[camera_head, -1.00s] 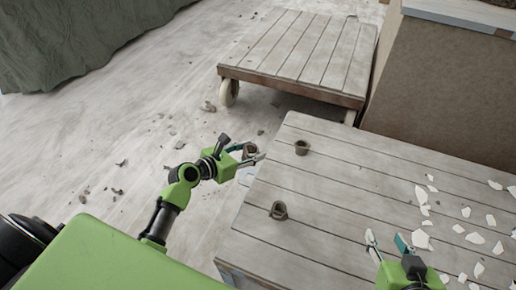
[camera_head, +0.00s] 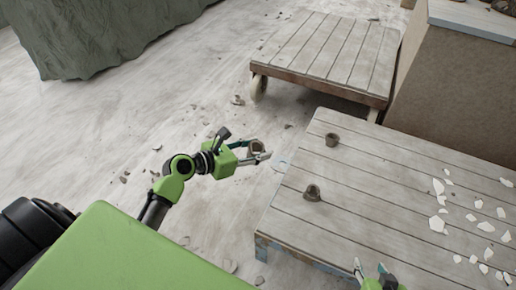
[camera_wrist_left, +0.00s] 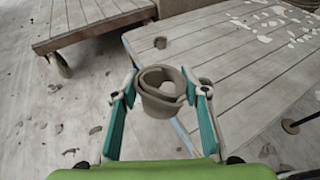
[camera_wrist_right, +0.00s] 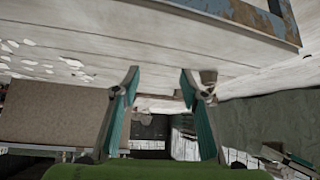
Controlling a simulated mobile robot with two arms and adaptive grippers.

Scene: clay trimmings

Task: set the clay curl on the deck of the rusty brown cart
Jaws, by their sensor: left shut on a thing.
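The clay curl (camera_wrist_left: 162,101) is a brown rolled strip between the fingers of my left gripper (camera_head: 258,150). It also shows in the head view (camera_head: 256,147), held above the floor left of the near cart. The rusty brown cart (camera_head: 318,78) stands at the back, with a bare grey plank deck, a brown rusty edge and a pale wheel. It shows at top left in the left wrist view (camera_wrist_left: 82,33). My left gripper is nearer than this cart and apart from it. My right gripper (camera_head: 370,268) is open and empty by the near cart's front edge.
A near plank cart (camera_head: 350,225) with worn blue edging carries two small brown clay pieces, one farther back (camera_head: 332,139) and one nearer (camera_head: 312,193), and several white shards (camera_head: 437,224). A brown block (camera_head: 455,85) stands right of the rusty cart. Crumbs litter the floor.

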